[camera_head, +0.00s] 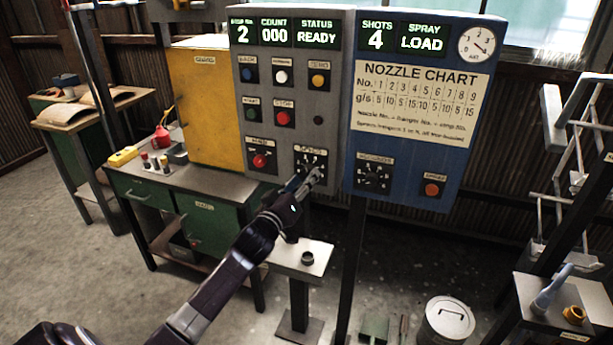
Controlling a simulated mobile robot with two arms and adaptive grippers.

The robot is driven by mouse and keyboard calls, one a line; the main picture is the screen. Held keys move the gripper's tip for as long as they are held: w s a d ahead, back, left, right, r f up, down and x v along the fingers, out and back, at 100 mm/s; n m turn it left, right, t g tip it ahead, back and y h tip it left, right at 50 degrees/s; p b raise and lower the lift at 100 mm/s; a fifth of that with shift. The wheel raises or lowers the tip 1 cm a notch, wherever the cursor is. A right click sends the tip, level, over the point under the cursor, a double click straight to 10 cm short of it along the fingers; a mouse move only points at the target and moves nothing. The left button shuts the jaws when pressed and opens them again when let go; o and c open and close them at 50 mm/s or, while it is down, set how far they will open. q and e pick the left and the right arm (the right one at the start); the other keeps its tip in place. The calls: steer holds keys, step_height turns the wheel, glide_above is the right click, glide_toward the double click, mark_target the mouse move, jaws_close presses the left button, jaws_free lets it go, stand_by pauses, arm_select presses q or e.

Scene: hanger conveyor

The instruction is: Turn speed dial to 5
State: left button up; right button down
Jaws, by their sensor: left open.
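The speed dial (313,163) is on the lower right of the grey control panel (338,113), under a small label. Its knob is partly hidden by my left gripper (312,178), and I cannot read its setting. My left gripper is at the dial's lower edge, its fingers pointing up at it. The jaws are open; I cannot tell whether the fingers touch the knob. My right gripper is not in view.
A blue panel (358,209) with a nozzle chart and a second dial (374,177) adjoins on the right. A red knob (260,161) and several push buttons lie close to the speed dial. A yellow cabinet (207,105) stands left on a green workbench (150,196).

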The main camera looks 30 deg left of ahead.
arm_select(q)
steer(key=shift+w+a, duration=0.15)
steer(key=shift+w, duration=0.6)
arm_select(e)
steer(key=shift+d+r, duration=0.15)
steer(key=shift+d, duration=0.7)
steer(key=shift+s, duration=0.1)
